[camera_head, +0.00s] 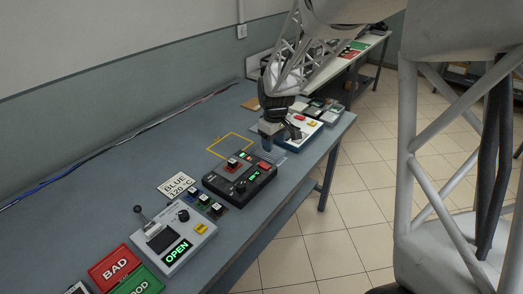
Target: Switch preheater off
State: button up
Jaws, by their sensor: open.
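A black box (240,181) with green displays, red buttons and a knob sits mid-table. It looks like a preheater, but its labels are too small to read. My gripper (281,137) is open and empty. It hangs just beyond the black box's far right end, close to a blue and white box (303,133) with red and yellow buttons. My gripper hides part of that box. I cannot tell whether it touches anything, or whether the preheater is on or off.
A grey device (172,246) with a lever reads OPEN. Small switches (207,203) and a card (178,186) reading BLUE 120 °C lie nearby. Red BAD (115,266) and green (138,283) panels are at the front. A yellow outline (229,144) marks bare table. Small devices (325,108) stand farther back.

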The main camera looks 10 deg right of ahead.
jog(key=n, duration=0.1)
send_over(267, 166)
notch_tip(267, 166, down, 6)
jog(key=shift+s+f, duration=0.1)
jog(key=shift+f, duration=3.85)
jog(key=shift+c, duration=0.3)
